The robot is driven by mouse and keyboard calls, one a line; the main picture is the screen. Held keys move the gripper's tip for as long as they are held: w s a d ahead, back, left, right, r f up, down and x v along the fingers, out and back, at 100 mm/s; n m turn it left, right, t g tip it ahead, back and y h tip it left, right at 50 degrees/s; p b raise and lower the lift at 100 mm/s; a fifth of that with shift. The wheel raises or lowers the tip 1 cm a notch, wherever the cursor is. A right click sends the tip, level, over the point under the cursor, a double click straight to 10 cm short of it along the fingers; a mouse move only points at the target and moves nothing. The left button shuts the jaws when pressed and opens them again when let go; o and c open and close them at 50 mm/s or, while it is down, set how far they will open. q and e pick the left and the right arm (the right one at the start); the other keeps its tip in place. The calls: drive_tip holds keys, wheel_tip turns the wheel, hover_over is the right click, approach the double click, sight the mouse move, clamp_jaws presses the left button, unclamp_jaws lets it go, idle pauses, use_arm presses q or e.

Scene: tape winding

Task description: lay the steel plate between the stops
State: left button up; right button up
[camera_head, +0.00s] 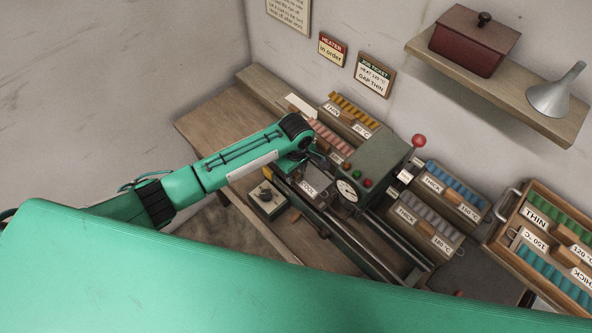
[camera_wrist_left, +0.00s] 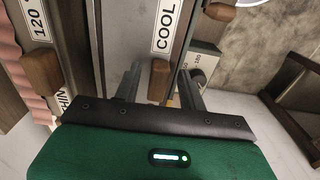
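A grey metal plate marked COOL (camera_head: 311,185) lies on the bench machine, left of its dial box; I take it for the steel plate. In the left wrist view the COOL plate (camera_wrist_left: 163,50) stretches ahead of my fingers. A wooden knob (camera_wrist_left: 159,80) shows between the fingers. My left gripper (camera_wrist_left: 160,74) is open, one finger on each side of the knob; I cannot tell whether they touch it. In the head view my left gripper (camera_head: 312,160) is small and partly hidden by its wrist. I cannot make out the stops. My right gripper is out of view.
The machine's green box (camera_head: 378,160) has a dial, buttons and a red-knobbed lever (camera_head: 418,140). Its rails (camera_head: 395,258) run to the lower right. Racks of coloured strips (camera_head: 455,184) stand around it. A small control box (camera_head: 266,200) sits left. The bench's left end (camera_head: 225,125) is clear.

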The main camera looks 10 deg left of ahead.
sight(296, 173)
use_arm(q)
drive_tip(key=shift+r, duration=0.5)
wheel_tip(296, 173, up, 12)
drive_tip(key=b, duration=0.4)
drive_tip(key=shift+f, duration=0.2)
